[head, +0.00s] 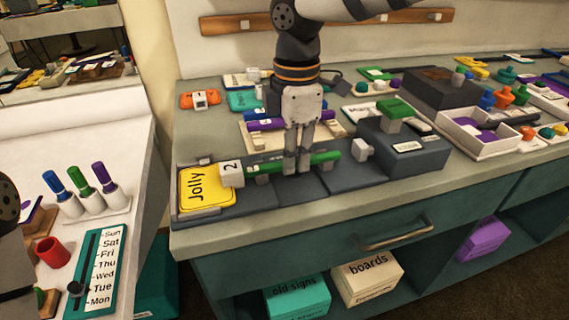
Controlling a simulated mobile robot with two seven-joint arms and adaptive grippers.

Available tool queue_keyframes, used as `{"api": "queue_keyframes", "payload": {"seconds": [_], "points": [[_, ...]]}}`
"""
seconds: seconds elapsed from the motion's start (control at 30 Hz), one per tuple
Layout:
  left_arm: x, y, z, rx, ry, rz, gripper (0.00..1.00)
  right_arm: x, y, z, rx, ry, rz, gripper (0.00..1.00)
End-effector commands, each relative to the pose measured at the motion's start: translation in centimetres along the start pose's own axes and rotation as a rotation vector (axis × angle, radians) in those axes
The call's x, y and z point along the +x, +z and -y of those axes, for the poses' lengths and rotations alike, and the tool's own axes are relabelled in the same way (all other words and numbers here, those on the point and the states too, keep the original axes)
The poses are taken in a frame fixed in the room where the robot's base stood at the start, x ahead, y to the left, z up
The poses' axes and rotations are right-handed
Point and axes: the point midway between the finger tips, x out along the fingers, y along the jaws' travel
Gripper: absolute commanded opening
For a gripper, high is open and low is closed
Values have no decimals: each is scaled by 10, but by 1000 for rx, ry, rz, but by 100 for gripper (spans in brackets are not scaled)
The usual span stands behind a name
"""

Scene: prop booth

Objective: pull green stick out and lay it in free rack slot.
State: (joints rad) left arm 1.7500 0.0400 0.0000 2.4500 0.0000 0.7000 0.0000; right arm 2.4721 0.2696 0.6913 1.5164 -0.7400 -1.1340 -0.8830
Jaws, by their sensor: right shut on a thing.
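The green stick (325,158) lies about level above the long dark grey base (345,177). Its left end is close to a white block marked 2 (231,174); I cannot tell whether they touch. My right gripper (297,171) points down and is shut on the stick near its middle, with the fingers hiding part of it. Just behind is the pale rack (335,129), holding a purple stick (262,125) and a blue stick partly hidden by my arm. My arm also hides part of the rack's slots. My left gripper is not in view.
A dark grey box (408,148) with a green block on top and a white knob is close on the right. An open white tray (480,138) lies farther right.

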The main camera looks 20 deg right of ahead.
Motion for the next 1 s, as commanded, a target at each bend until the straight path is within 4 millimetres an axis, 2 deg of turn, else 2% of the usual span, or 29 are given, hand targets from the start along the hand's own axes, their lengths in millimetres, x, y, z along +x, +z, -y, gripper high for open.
{"api": "queue_keyframes", "payload": {"seconds": [0.6, 0.87, 1.0], "points": [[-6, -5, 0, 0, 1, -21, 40, -1, 24, 0, 1, 2, 0, 0], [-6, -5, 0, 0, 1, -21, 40, 0, 25, 0, 1, 1, 0, 0], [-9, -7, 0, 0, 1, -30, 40, -10, 25, 0, 0, 4, 1, 0]]}}
